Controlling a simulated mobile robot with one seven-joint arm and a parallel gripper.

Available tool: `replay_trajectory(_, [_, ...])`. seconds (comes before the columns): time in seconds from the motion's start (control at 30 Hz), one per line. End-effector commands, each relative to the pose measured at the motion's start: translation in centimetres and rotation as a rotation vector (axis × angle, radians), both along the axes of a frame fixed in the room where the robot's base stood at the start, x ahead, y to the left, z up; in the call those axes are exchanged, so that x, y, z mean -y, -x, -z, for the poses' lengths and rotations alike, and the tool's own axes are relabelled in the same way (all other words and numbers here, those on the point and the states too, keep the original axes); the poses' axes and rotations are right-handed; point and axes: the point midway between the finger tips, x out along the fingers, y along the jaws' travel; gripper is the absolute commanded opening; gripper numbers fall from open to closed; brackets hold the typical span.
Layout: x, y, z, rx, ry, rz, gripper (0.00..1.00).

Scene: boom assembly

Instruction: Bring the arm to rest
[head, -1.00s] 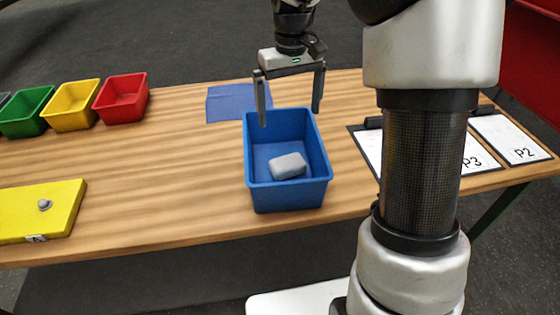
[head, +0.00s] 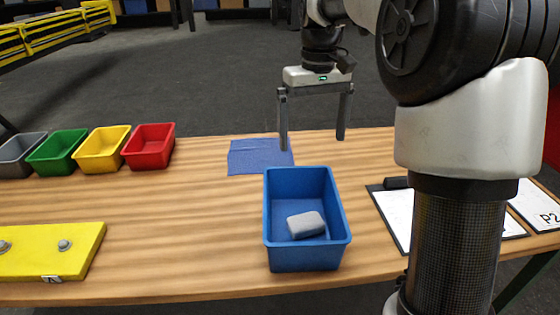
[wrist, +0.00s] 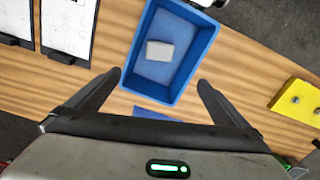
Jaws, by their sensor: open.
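My gripper (head: 313,143) is open and empty. In the head view it hangs above the table, over the far side of the blue bin, with its two fingers spread wide and pointing down. In the wrist view the fingers (wrist: 160,84) are spread apart, with the near end of the blue bin showing between and beyond them. The blue bin (head: 308,258) stands on the wooden table. A light grey block (head: 306,225) lies inside it on the bin floor; it also shows in the wrist view (wrist: 160,51). My gripper does not touch the bin or the block.
On the wooden table (head: 200,225) lie a blue cloth (head: 259,156) and a yellow board (head: 50,252) with knobs. Red (head: 149,147), yellow (head: 101,150), green (head: 58,152) and grey (head: 20,155) bins stand at the back left. Clipboards (head: 396,212) lie at right, partly behind my arm.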

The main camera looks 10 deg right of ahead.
Motion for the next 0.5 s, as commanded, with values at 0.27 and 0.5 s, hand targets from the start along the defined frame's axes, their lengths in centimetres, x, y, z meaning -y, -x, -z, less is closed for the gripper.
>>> replay_trajectory(0.27, [-0.3,4.7,-4.1,0.091,0.02,0.029,0.99])
replay_trajectory(0.5, [-0.2,14.7,-7.4,0.281,0.016,0.108,0.99])
